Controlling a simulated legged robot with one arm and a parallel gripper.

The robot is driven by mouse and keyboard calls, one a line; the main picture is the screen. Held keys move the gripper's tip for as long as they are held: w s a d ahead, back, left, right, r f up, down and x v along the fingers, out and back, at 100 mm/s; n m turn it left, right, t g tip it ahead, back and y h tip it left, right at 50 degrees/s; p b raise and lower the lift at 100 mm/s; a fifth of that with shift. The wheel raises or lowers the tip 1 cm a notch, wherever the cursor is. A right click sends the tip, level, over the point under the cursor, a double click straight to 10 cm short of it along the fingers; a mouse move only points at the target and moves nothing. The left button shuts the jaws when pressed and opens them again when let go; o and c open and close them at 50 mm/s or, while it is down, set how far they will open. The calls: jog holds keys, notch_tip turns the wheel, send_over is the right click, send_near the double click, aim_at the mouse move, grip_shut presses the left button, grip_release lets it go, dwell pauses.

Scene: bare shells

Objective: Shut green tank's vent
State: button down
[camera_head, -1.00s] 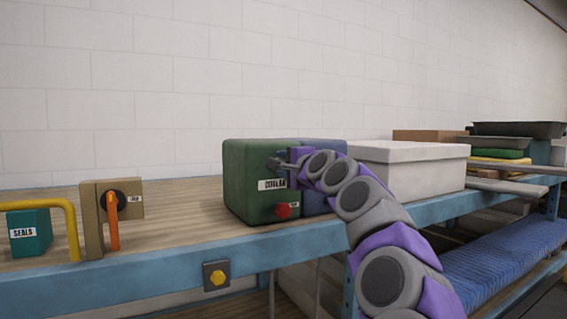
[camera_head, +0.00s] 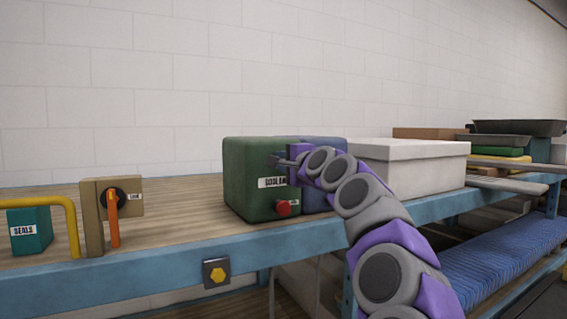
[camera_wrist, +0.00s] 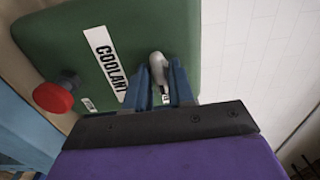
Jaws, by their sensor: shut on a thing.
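The green tank (camera_head: 245,180) with a COOLANT label stands on the bench, and its front also fills much of the wrist view (camera_wrist: 115,30). A red knob (camera_head: 284,208) sits low on its front; it also shows at the left of the wrist view (camera_wrist: 53,95). My gripper (camera_head: 283,162) is at the upper front of the tank. In the wrist view my gripper's blue fingers (camera_wrist: 162,88) are shut on a small grey lever (camera_wrist: 158,68) on the tank face. A small label beside the lever is partly hidden by the fingers.
A blue tank (camera_head: 315,203) stands right behind my gripper, beside the green one. A white box (camera_head: 410,168) is farther right. At left are an orange-handled switch on a tan post (camera_head: 96,215), a yellow rail (camera_head: 72,225) and a teal SEALS box (camera_head: 30,232).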

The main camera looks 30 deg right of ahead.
jog(key=shift+f+n, duration=0.25)
jog(key=shift+n, duration=0.05)
jog(key=n+b, duration=0.2)
jog(key=n, duration=0.1)
jog(key=shift+w+f+n, duration=0.1)
jog(key=shift+f+n, duration=0.05)
jog(key=shift+n, duration=0.15)
jog(key=n+b, duration=0.2)
jog(key=n, duration=0.2)
jog(key=shift+n, duration=0.3)
jog(key=shift+n+b, duration=0.3)
jog(key=shift+n, duration=1.5)
jog(key=n+b, duration=0.1)
jog(key=n, duration=0.2)
jog(key=shift+r+n, duration=0.2)
jog(key=shift+n, duration=1)
jog(key=shift+r, duration=0.2)
